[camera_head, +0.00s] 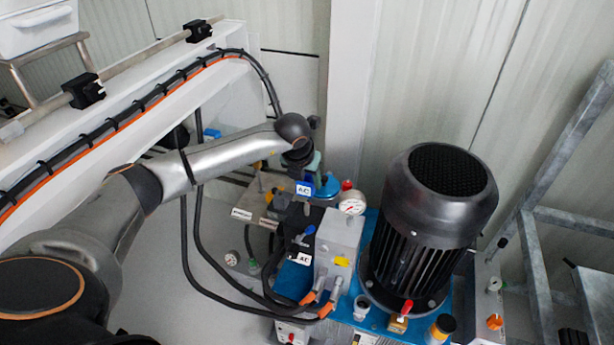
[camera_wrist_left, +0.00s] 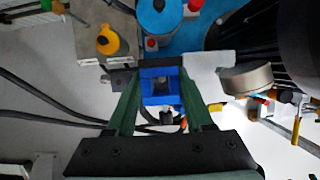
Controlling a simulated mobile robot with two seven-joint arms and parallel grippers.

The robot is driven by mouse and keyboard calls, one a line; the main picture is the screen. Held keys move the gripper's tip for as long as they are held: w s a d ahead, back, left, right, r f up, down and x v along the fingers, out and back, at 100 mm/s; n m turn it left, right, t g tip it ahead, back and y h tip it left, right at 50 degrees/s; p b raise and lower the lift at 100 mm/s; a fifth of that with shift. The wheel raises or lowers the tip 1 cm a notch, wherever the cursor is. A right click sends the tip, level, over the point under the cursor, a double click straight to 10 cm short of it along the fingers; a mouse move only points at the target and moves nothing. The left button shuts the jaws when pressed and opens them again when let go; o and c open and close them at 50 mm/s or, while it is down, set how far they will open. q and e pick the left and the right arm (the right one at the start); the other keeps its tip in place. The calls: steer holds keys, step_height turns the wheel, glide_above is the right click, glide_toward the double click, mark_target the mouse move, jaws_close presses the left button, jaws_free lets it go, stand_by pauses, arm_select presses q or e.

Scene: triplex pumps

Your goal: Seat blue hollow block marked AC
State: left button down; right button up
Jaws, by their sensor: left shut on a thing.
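My left gripper (camera_head: 314,170) reaches in from the left, over the black valve body beside the motor. In the left wrist view its two green fingers (camera_wrist_left: 160,92) are shut on a blue hollow block (camera_wrist_left: 150,73), with the opening in the block's middle visible. In the head view a blue part (camera_head: 328,187) shows just below the gripper, close to a white tag (camera_head: 304,189) that seems to read AC. Whether the block touches the part beneath it cannot be told. My right gripper is not in view.
A large black motor (camera_head: 432,225) stands right of the gripper. A pressure gauge (camera_head: 352,203) and a grey block (camera_head: 338,240) are close by. Black hoses (camera_head: 205,250) loop at the left, below my arm. A white beam with cables (camera_head: 150,105) runs behind the arm.

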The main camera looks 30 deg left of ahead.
mark_target(308, 204)
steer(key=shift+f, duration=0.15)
arm_select(q)
steer(key=shift+b, duration=0.3)
steer(key=shift+f+b, duration=0.8)
steer(key=shift+f, duration=0.65)
steer(key=shift+f+b, duration=0.5)
steer(key=shift+b, duration=0.15)
steer(key=shift+f, duration=0.3)
steer(key=shift+f+b, duration=0.7)
steer(key=shift+b, duration=0.05)
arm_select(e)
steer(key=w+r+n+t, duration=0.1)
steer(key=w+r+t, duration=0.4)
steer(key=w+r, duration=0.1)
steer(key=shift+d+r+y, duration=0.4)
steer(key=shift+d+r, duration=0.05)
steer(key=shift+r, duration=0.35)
arm_select(q)
steer(key=shift+f+b, duration=0.6)
steer(key=shift+f, duration=0.15)
steer(key=shift+f+b, duration=0.4)
steer(key=shift+f, duration=0.1)
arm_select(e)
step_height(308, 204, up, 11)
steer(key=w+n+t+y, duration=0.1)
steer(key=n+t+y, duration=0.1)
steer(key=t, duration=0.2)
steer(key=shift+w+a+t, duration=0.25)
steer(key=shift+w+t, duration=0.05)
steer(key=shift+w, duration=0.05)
